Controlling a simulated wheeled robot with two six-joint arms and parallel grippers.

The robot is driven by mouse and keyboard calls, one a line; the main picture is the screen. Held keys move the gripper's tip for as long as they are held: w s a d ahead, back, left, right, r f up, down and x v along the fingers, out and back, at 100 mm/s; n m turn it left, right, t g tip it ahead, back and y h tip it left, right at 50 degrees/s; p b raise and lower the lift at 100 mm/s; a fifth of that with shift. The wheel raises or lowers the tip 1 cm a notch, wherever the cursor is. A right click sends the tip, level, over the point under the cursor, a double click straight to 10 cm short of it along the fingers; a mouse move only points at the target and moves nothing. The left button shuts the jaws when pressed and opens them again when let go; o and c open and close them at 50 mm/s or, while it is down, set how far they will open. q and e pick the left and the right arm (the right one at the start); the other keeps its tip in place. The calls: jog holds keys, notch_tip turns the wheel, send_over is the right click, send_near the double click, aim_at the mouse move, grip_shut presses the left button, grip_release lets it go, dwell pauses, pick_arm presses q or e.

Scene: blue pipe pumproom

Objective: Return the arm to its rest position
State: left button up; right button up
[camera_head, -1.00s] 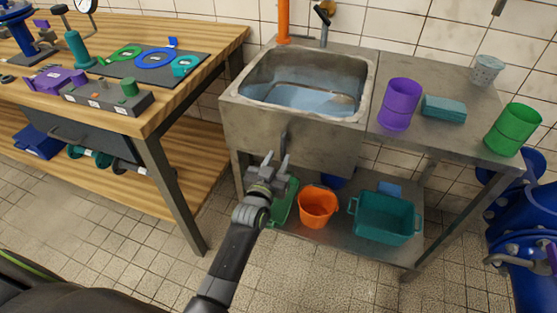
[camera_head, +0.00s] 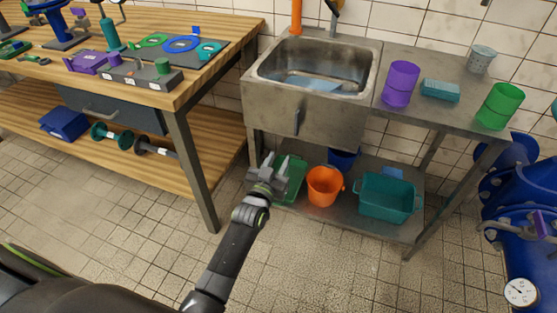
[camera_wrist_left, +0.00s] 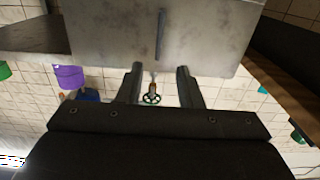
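My left gripper (camera_head: 274,168) is in front of the steel sink (camera_head: 309,75), below its front panel and over the lower shelf. Its two fingers are apart and nothing shows between them. In the left wrist view the fingers (camera_wrist_left: 160,85) are also apart, with the sink's grey front panel (camera_wrist_left: 200,35) and a small tap-like fitting with a round handle (camera_wrist_left: 152,97) beyond them. My left arm (camera_head: 232,255) reaches up from the bottom of the head view. My right gripper is in neither view.
Left stands a wooden workbench (camera_head: 215,35) with tools. Purple (camera_head: 401,84) and green (camera_head: 499,106) cylinders stand on the steel counter. An orange bucket (camera_head: 324,186) and teal crate (camera_head: 388,198) sit on the shelf below. Blue pipes (camera_head: 520,205) stand right. The front floor is clear.

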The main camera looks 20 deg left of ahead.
pick_arm(q)
jog(key=s+a+f+g+p, duration=0.2)
jog(key=s+a+f+g, duration=0.15)
jog(key=s+f, duration=0.7)
jog(key=s+a+f+g+p, duration=0.25)
jog(key=s+f+g, duration=0.4)
jog(key=f, duration=0.75)
jog(key=s+a+f+g+p, duration=0.1)
jog(key=s+f, duration=0.3)
jog(key=s, duration=0.8)
jog(key=s+a+f+g+y+p, duration=0.1)
jog(key=s+a+f+g, duration=0.1)
jog(key=s, duration=1)
jog(key=s+a+f+g+p, duration=0.1)
jog(key=s+f, duration=0.4)
jog(key=s, duration=0.7)
jog(key=a+g, duration=0.1)
jog(key=g, duration=0.1)
jog(key=shift+f+n+g+y, duration=0.3)
jog(key=shift+f+n+g, duration=0.05)
jog(key=shift+n+g, duration=0.05)
